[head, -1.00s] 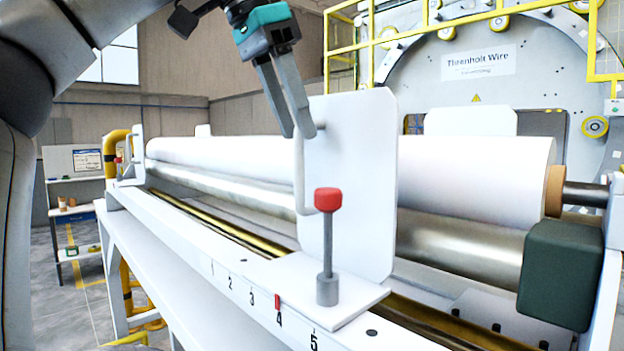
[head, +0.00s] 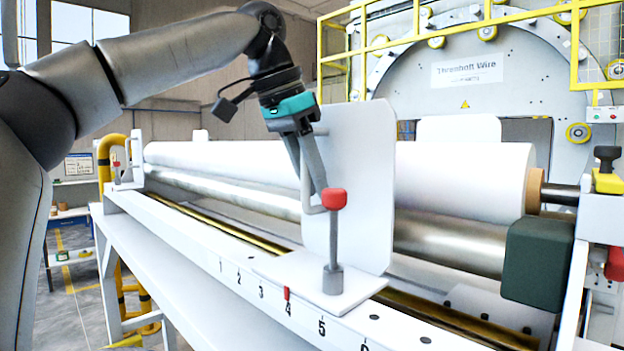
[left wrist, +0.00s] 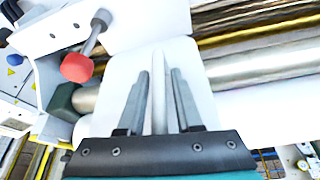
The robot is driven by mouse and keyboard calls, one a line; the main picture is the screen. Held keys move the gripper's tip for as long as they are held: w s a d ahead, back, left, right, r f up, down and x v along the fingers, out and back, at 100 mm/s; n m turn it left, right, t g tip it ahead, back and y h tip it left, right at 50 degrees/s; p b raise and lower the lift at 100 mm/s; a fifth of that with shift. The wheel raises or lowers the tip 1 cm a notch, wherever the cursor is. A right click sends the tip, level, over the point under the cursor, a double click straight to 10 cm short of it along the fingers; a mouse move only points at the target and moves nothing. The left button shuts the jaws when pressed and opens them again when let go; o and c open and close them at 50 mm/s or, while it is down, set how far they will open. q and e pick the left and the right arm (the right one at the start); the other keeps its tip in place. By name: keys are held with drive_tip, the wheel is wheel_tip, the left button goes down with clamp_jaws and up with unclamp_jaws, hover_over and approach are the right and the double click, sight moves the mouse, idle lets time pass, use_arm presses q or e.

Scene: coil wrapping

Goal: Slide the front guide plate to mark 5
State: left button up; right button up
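The front guide plate (head: 362,190) is a tall white upright plate on a flat white base. Its red pointer (head: 287,294) stands at mark 4 (head: 288,309) on the numbered rail; mark 5 (head: 322,327) is to the right. A lever with a red knob (head: 333,199) stands upright on the base and shows in the left wrist view (left wrist: 77,68). My left gripper (head: 316,188) points down at the plate's white bar handle (left wrist: 159,95). Its fingers lie on both sides of the bar, seemingly with narrow gaps. My right gripper is not in view.
A long white roll (head: 460,180) and a metal roller (head: 450,240) run behind the plate. A dark green block (head: 538,262) stands at the right end. The rail (head: 190,240) is clear on both sides of the base.

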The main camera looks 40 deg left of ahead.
use_arm(q)
clamp_jaws()
idle(1.1)
